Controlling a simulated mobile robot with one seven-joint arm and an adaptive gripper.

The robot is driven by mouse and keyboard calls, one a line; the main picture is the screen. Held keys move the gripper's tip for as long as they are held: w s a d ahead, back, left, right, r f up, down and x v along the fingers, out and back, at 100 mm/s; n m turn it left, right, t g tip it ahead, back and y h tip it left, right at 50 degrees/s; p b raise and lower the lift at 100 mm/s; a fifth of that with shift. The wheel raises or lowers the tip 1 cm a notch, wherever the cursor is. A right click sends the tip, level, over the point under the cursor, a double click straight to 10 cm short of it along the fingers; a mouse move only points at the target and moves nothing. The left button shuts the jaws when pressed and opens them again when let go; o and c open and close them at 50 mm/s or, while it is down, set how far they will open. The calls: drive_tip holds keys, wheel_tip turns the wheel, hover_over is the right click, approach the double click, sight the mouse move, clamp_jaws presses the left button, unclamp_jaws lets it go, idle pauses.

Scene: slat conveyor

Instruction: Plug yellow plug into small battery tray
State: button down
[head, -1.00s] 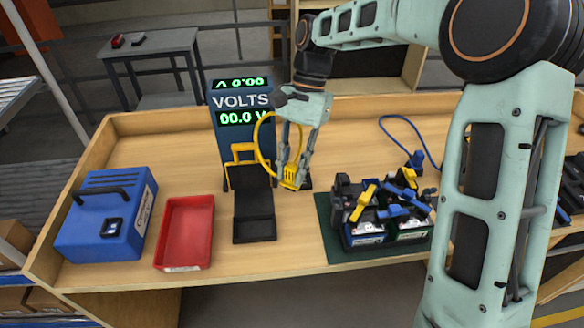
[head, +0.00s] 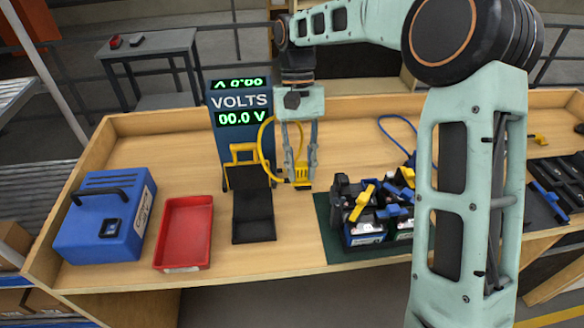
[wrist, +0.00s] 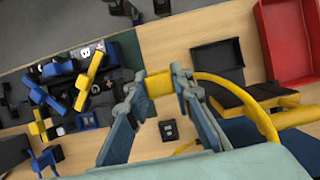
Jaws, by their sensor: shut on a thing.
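My gripper (head: 300,180) points down over the middle of the bench, shut on the yellow plug (head: 301,173). In the wrist view the plug (wrist: 158,84) sits between both fingertips, apart from the batteries. The yellow cable (head: 264,140) loops from the plug toward the voltmeter (head: 240,117). Two battery units (head: 366,236) with blue and green fronts stand side by side on a green mat (head: 332,246), to the right of the plug. Yellow and blue levers and connectors cover their tops. Which one is the small battery tray I cannot tell; my arm hides part of the right one.
A black cradle (head: 254,224), a red bin (head: 184,231) and a blue case (head: 104,215) stand left of my gripper. A small black block (wrist: 168,130) lies on the bench. A blue cable (head: 394,128) lies behind the batteries. Bare bench lies between cradle and mat.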

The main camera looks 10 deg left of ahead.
drive_tip(key=w+d, duration=0.5)
drive_tip(key=d, duration=0.4)
drive_tip(key=w+d, duration=0.4)
drive_tip(key=d, duration=0.5)
drive_tip(key=shift+w+d, duration=0.3)
drive_tip(key=shift+w, duration=0.05)
drive_tip(key=shift+f, duration=0.1)
drive_tip(key=shift+f, duration=0.15)
drive_tip(key=shift+f+b, duration=1.4)
drive_tip(key=shift+f, duration=1.9)
drive_tip(key=shift+f+b, duration=0.55)
drive_tip(key=shift+f, duration=0.6)
drive_tip(key=c, duration=1.6)
unclamp_jaws()
drive_tip(key=shift+r, duration=0.1)
drive_tip(key=v, duration=1.2)
